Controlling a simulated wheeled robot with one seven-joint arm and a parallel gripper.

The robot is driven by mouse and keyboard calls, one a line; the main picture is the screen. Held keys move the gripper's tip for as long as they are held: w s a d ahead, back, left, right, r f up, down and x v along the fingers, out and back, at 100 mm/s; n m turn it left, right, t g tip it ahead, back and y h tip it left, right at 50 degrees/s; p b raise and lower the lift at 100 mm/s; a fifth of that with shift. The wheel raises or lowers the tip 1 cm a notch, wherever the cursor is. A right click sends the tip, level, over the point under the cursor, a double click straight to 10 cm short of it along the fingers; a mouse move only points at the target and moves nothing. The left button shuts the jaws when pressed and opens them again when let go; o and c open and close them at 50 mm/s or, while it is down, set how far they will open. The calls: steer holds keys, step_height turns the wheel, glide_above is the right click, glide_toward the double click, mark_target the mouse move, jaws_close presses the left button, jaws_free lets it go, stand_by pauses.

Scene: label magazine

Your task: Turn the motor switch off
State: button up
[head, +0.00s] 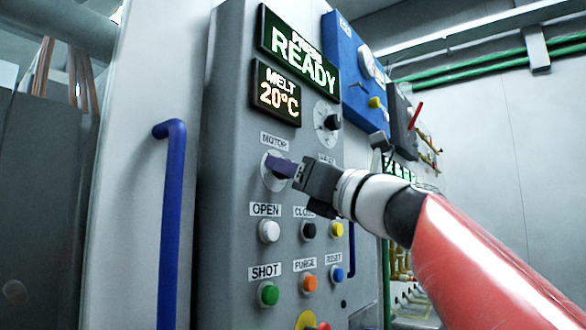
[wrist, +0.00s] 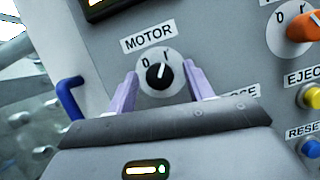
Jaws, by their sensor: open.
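The motor switch (wrist: 158,77) is a black knob on a white round dial marked 0 and I, under the MOTOR label (wrist: 148,36). A small pale mark shows on the knob; which marking it points to is hard to tell. My gripper (wrist: 160,69) is open in the wrist view, with one purple finger on each side of the knob and gaps between. In the head view my gripper (head: 279,168) is at the motor dial (head: 268,181) and hides the knob. Contact with the panel cannot be made out.
An orange knob (wrist: 304,27) is to the right. OPEN (head: 269,231), CLOSE (head: 308,230) and SHOT (head: 268,294) buttons lie below, with others. A blue handle (head: 172,220) stands at the left. A READY display (head: 302,60) and MELT display (head: 277,93) are above.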

steer(key=c, duration=1)
steer(key=shift+o, duration=0.2)
steer(key=shift+n+y, duration=0.3)
steer(key=shift+n, duration=0.2)
steer(key=shift+w+d+r+n+g+y+p, duration=0.1)
steer(key=shift+n+g+y+p, duration=0.3)
steer(key=shift+n+g, duration=1.9)
steer(key=shift+w+d+n+g+y+p, duration=0.1)
steer(key=shift+n+g+y+p, duration=0.45)
steer(key=shift+n, duration=3.3)
steer(key=shift+w+r+n+g+y+p, duration=0.15)
steer(key=shift+n+g+p, duration=0.2)
steer(key=shift+n+g, duration=2)
steer(key=shift+s+f+n+t, duration=0.1)
steer(key=shift+s+n+t, duration=0.05)
steer(key=shift+n+t, duration=0.6)
